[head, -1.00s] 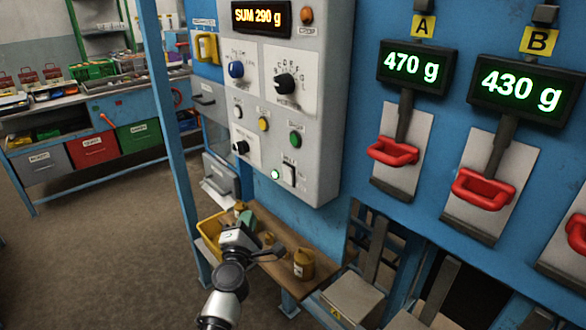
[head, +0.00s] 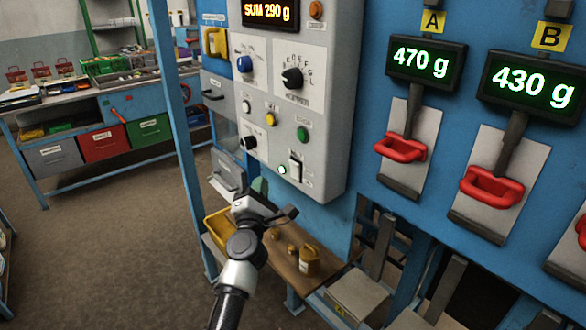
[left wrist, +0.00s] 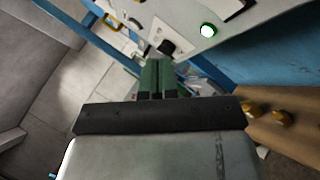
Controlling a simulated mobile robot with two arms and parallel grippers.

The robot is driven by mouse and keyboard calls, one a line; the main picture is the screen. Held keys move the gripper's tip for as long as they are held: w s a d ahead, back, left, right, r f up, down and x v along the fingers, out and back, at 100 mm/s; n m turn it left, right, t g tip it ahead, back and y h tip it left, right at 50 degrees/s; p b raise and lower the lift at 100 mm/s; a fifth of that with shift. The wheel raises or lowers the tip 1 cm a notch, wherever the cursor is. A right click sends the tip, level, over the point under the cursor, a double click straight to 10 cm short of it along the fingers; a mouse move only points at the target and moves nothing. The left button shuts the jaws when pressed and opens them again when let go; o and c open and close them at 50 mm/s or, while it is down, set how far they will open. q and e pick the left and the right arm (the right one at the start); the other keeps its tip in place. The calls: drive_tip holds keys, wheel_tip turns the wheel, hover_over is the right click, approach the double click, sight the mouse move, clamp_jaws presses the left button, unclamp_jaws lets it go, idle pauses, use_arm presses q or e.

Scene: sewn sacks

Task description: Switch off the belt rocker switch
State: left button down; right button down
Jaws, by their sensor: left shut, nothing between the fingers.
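The belt rocker switch (head: 296,167) is a small light rocker in a dark frame, low on the grey control panel (head: 327,130). Which way the rocker is tipped is too small to tell. My left gripper (head: 260,186) is below and left of the switch, apart from the panel. Its green fingers (left wrist: 157,66) are shut together and empty, below a black knob in the wrist view. My right gripper is not in view.
A black knob (head: 248,142), a green button (head: 303,134) and other controls sit near the switch. Below, a wooden shelf (head: 290,263) holds yellow weights and a yellow bin (head: 217,228). A blue post (head: 174,110) stands left. Red handles (head: 400,148) hang right.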

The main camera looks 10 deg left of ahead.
sight(294, 170)
use_arm(q)
drive_tip(key=w+d+b, duration=0.2)
drive_tip(key=w+d, duration=0.2)
drive_tip(key=w, duration=0.1)
drive_tip(key=shift+r+b, duration=0.3)
drive_tip(key=shift+r, duration=0.1)
drive_tip(key=shift+a, duration=0.1)
idle(1.7)
drive_tip(key=shift+w+d, duration=0.3)
drive_tip(key=shift+w+d+b, duration=0.2)
drive_tip(key=shift+w+b, duration=0.1)
drive_tip(key=shift+b, duration=0.05)
idle(0.6)
